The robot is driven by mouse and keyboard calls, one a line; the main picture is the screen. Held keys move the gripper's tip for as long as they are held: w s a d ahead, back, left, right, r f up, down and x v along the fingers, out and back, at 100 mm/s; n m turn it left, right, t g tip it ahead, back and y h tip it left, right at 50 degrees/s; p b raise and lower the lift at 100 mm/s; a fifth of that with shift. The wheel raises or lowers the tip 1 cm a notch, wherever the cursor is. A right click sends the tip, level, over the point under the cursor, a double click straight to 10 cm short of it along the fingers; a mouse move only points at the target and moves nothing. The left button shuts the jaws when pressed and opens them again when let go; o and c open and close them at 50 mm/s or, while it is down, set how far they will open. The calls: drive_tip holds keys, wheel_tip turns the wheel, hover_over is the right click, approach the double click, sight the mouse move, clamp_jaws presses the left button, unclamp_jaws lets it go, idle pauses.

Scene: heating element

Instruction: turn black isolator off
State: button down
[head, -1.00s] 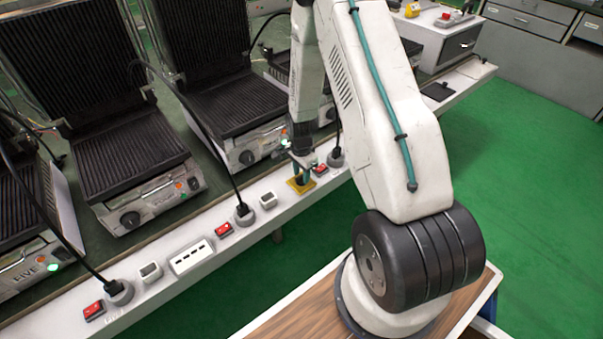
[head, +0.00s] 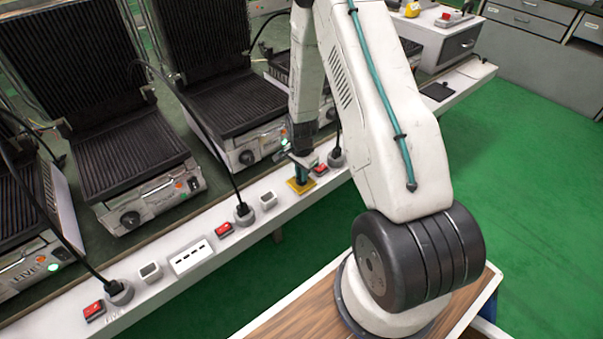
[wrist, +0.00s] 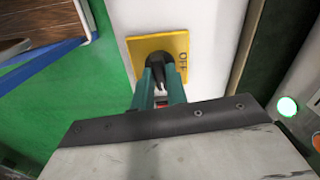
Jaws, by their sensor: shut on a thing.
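The isolator is a yellow plate (wrist: 180,45) with the word OFF on its right side in the wrist view. A black knob (wrist: 158,60) stands at its middle, partly hidden by my fingers. In the head view the yellow plate (head: 301,186) lies on the white bench edge. My gripper (wrist: 159,78) has teal fingers, one on each side of the knob, shut on it. In the head view my gripper (head: 301,173) points down at the plate. The knob is hidden there, and its exact angle is hard to tell.
A red switch (head: 320,169) and a plug (head: 336,159) sit just right of the isolator. A white socket (head: 268,200) is to its left. Contact grills (head: 150,195) line the bench behind. Green floor (head: 530,170) is clear.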

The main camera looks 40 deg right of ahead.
drive_tip(key=n, duration=1.3)
drive_tip(key=shift+n, duration=1.8)
drive_tip(key=c, duration=1.4)
unclamp_jaws()
drive_tip(key=shift+r, duration=0.1)
